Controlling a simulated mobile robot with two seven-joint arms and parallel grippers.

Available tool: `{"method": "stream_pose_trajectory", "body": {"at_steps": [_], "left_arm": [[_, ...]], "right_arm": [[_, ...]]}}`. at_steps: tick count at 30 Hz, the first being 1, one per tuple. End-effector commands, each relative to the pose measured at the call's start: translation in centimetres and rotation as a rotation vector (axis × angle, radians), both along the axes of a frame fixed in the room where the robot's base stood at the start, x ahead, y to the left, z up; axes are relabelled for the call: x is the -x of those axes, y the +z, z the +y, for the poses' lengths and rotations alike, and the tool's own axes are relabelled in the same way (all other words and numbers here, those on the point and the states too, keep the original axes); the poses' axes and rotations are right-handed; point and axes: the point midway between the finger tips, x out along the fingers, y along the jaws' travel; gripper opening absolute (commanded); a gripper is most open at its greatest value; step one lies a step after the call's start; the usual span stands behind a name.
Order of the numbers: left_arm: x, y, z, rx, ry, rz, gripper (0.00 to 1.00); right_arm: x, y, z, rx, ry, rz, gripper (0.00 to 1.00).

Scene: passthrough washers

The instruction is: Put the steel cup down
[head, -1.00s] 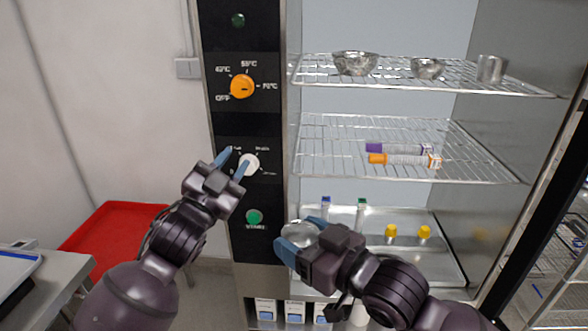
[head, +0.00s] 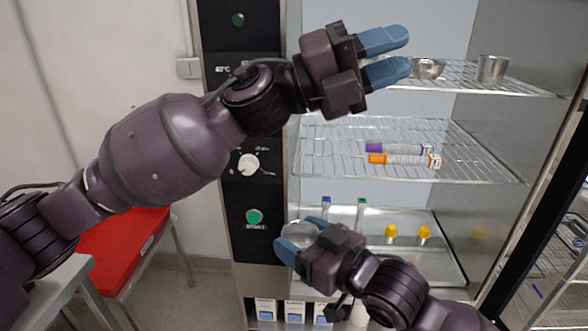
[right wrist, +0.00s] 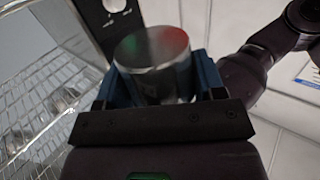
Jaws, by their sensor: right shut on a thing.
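The steel cup (head: 297,235) is between the blue fingers of my right gripper (head: 302,238). The gripper is shut on it, in front of the washer's lower left door edge. In the right wrist view the cup (right wrist: 155,62) fills the space between the fingers (right wrist: 158,85), its round end towards the camera. My left gripper (head: 398,54) is open and empty, in front of the top wire shelf (head: 520,90). A shallow steel bowl (head: 428,68) and another steel cup (head: 491,69) sit on that shelf, right of the left gripper's fingertips.
The middle wire shelf (head: 330,150) holds a purple-capped tube (head: 400,149) and an orange-capped tube (head: 405,160); its left part is bare. Yellow-capped bottles (head: 424,233) stand on the lower tray. A red tray (head: 125,250) is at left. My left arm covers the upper dial.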

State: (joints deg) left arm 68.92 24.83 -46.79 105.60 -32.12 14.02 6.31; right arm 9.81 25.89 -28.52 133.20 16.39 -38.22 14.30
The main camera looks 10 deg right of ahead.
Motion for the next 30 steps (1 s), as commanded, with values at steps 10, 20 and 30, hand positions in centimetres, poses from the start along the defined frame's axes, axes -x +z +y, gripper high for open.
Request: {"method": "stream_pose_trajectory", "body": {"at_steps": [10,20,30], "left_arm": [[5.1,-2.1,-3.3,-0.371,-0.182,-0.444,0.30],[3.0,-9.1,-0.6,-0.945,-0.293,-0.785,0.30],[-2.3,-16.0,6.8,-1.512,-0.338,-0.834,0.30]], "right_arm": [[0.0,0.0,0.0,0.000,0.000,0.000,0.39],[0.0,0.0,0.0,0.000,0.000,0.000,0.39],[0.0,0.0,0.0,0.000,0.000,0.000,0.39]]}}
